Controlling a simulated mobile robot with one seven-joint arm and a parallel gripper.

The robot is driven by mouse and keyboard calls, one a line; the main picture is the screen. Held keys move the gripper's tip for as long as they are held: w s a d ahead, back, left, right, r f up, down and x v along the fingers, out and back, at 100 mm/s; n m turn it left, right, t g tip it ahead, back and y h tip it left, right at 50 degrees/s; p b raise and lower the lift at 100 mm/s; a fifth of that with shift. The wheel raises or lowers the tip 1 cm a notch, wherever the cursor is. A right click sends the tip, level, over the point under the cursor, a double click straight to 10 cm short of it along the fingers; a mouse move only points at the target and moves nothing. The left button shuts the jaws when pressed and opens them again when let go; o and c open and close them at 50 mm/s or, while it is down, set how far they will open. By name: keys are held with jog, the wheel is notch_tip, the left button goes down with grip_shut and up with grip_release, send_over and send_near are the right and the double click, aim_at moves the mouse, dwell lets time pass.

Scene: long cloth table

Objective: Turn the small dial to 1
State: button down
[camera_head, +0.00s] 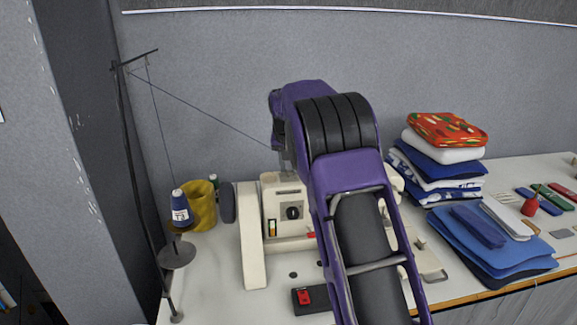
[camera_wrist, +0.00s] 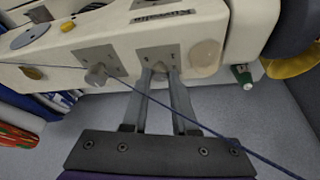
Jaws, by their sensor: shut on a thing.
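A cream sewing machine (camera_head: 250,232) stands on the white table, mostly behind my purple arm in the head view. In the wrist view its body (camera_wrist: 215,28) carries two small metal plates, each with a knob. My gripper (camera_wrist: 160,76) is shut on the knob (camera_wrist: 161,66) of the right plate, which I take to be the small dial. The fingers hide much of it, and I cannot read a number. The other knob (camera_wrist: 97,75) is free, to the left. In the head view my gripper (camera_head: 286,165) is at the machine's top; a black dial (camera_head: 293,213) is on the machine's end face.
A blue thread (camera_wrist: 225,138) crosses close to my fingers. A thread stand with a blue spool (camera_head: 181,208) and a yellow cup (camera_head: 201,206) are at the left. Folded cloths (camera_head: 445,150) are stacked at the right. A black box with a red switch (camera_head: 305,297) lies in front.

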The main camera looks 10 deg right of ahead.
dwell(0.3)
jog(key=n, duration=0.2)
jog(key=n+y, duration=0.2)
jog(key=n, duration=0.1)
jog(key=shift+d+n, duration=0.3)
jog(key=shift+d, duration=0.05)
jog(key=n+y, duration=0.1)
jog(key=n, duration=0.2)
jog(key=n+y, duration=0.1)
jog(key=n, duration=0.2)
jog(key=shift+w+d+g, duration=0.15)
jog(key=shift+g, duration=0.25)
jog(key=shift+n+y, duration=0.3)
jog(key=c, duration=0.7)
grip_release()
jog(key=v, duration=1.7)
jog(key=shift+w+r, duration=0.1)
jog(key=shift+r, duration=0.2)
